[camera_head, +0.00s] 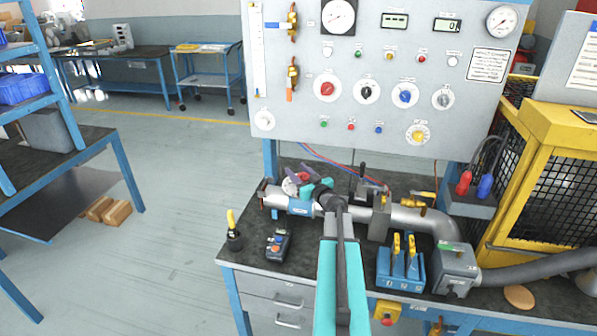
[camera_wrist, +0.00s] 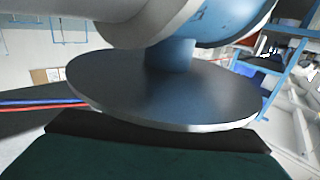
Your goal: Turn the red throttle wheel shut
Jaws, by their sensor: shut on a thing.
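The throttle wheel stands on the blue collar (camera_head: 300,207) of the grey pipe on the bench. Only a small red part of the wheel (camera_head: 303,176) shows in the head view, beside a pale round plate (camera_head: 289,187). My gripper (camera_head: 311,187), with teal parts, is at the wheel and shut on it, hiding much of it. In the wrist view a round grey plate (camera_wrist: 170,90) on a blue stem fills the middle, with a dark gripper edge (camera_wrist: 160,135) close against it. No red of the wheel shows there, and how far it is turned cannot be told.
A panel (camera_head: 290,115) with gauges and coloured knobs, one red (camera_head: 327,87), rises behind the pipe. A blue switch block (camera_head: 400,270) stands right of my arm. A black pendant (camera_head: 278,245) and a yellow-handled lever (camera_head: 233,232) stand front left. A yellow cage (camera_head: 553,170) is right.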

